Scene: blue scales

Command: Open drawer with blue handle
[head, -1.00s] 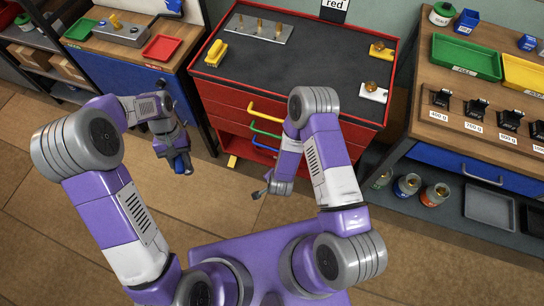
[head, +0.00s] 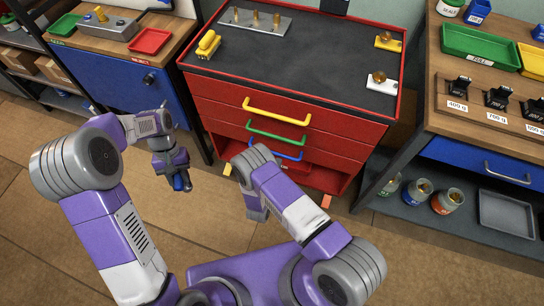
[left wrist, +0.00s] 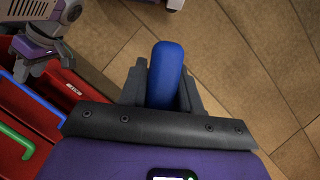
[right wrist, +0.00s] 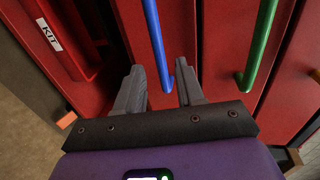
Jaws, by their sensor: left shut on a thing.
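The red cabinet (head: 330,136) has drawers with a yellow handle (head: 277,113), a green handle (head: 275,133) and, below them, the blue handle (head: 284,154). The blue handle's drawer looks shut, and my right arm partly covers it in the head view. In the right wrist view my right gripper (right wrist: 160,82) is open, with its fingers on either side of one end of the blue handle (right wrist: 157,40); I cannot tell if they touch it. My left gripper (head: 179,184) is shut on a rounded blue object (left wrist: 165,75), held away from the cabinet front.
The cabinet top holds a yellow stapler-like item (head: 208,44) and a grey plate with pegs (head: 254,23). A workbench with a blue drawer (head: 478,160) stands to the right, and another with a blue door (head: 125,84) to the left. Wooden floor lies in front.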

